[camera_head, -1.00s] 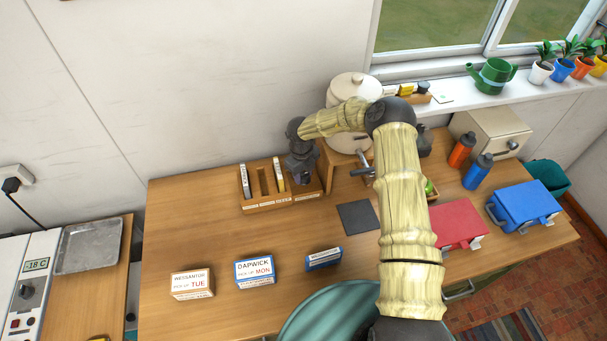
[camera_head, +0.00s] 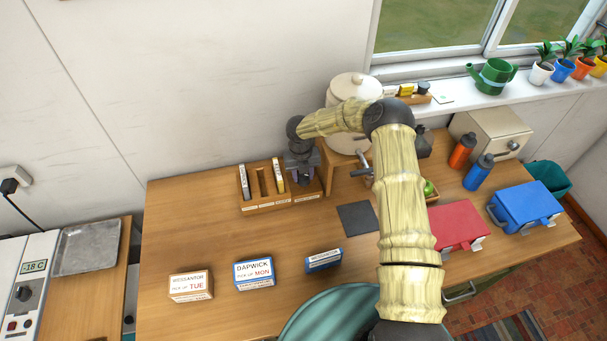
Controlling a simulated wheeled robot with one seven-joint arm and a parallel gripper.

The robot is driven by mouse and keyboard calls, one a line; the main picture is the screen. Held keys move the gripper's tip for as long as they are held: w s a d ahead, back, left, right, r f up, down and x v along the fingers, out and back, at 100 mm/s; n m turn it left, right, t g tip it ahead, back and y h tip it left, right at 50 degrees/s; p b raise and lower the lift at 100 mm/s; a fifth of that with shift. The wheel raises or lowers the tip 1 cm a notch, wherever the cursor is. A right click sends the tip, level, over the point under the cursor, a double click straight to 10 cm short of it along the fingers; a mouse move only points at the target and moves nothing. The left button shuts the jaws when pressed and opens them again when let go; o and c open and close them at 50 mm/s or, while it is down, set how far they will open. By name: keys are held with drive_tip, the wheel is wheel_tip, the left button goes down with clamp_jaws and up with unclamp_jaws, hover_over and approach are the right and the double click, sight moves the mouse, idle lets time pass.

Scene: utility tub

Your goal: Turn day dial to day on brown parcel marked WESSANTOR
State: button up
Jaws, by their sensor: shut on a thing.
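The brown parcel (camera_head: 190,286) marked WESSANTOR stands at the front left of the table and reads PICK UP TUE, with TUE in red. My gripper (camera_head: 300,179) points down at the back of the table, by the right end of a wooden slotted rack and in front of a wooden stand (camera_head: 329,160). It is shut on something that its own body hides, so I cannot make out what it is. I cannot pick out the day dial or its setting in this view.
A blue-edged DAPWICK parcel (camera_head: 254,273) reading MON and a blue box (camera_head: 323,260) stand to the right of the brown parcel. The wooden rack (camera_head: 265,208) holds several thin items. A dark mat (camera_head: 357,216) lies near my arm. The table's middle left is clear.

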drive_tip(key=shift+w+r, duration=0.1)
drive_tip(key=shift+r, duration=0.05)
drive_tip(key=o, duration=1)
drive_tip(key=shift+c, duration=0.2)
wheel_tip(320, 180, up, 17)
drive_tip(key=b, duration=0.5)
drive_tip(key=shift+a, duration=0.45)
